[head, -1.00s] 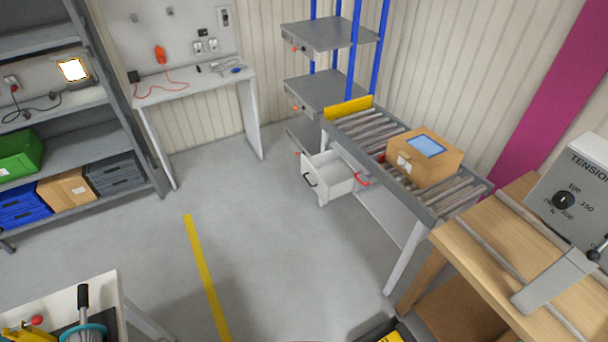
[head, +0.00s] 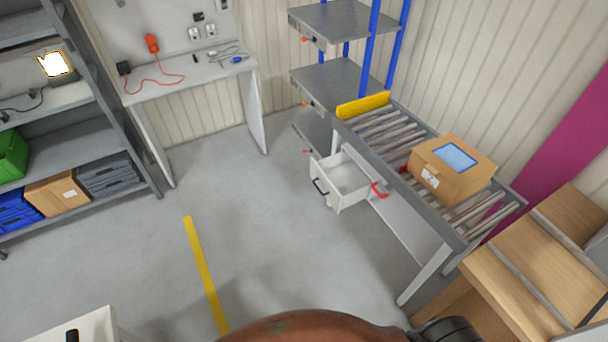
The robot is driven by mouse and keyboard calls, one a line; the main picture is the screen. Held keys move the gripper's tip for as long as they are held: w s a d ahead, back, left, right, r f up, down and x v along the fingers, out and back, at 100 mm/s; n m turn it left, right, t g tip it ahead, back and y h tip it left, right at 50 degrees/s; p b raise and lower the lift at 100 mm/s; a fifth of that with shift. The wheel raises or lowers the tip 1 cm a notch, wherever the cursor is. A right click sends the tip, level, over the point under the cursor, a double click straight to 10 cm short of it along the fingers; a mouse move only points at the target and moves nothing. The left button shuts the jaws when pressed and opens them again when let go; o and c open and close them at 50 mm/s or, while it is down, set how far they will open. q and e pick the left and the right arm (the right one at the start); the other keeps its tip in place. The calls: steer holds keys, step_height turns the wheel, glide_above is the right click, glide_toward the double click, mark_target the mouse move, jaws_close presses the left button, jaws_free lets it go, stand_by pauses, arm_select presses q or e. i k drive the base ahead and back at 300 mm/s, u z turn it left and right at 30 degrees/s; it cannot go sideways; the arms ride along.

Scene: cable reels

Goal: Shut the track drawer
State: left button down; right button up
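The track drawer (head: 343,180) is a white open drawer under the left part of the roller track (head: 388,140). It is pulled out towards the left, and its inside looks empty. Its dark handle (head: 320,187) is on the front panel, facing left. A red lever or handle (head: 379,190) is at the drawer's right, on the track's side. Neither of my grippers shows. A brown rounded part and a dark part at the bottom edge seem to be mine, with no fingers visible.
A cardboard box (head: 452,168) sits on the rollers. A yellow end stop (head: 363,105) closes the track's far end. The floor before the drawer, with a yellow line (head: 206,275), is clear.

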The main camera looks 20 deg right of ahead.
mark_target(337, 177)
steer(key=z, duration=0.15)
steer(key=i, duration=0.65)
steer(key=z, duration=0.85)
steer(key=i, duration=0.55)
steer(key=z, duration=0.55)
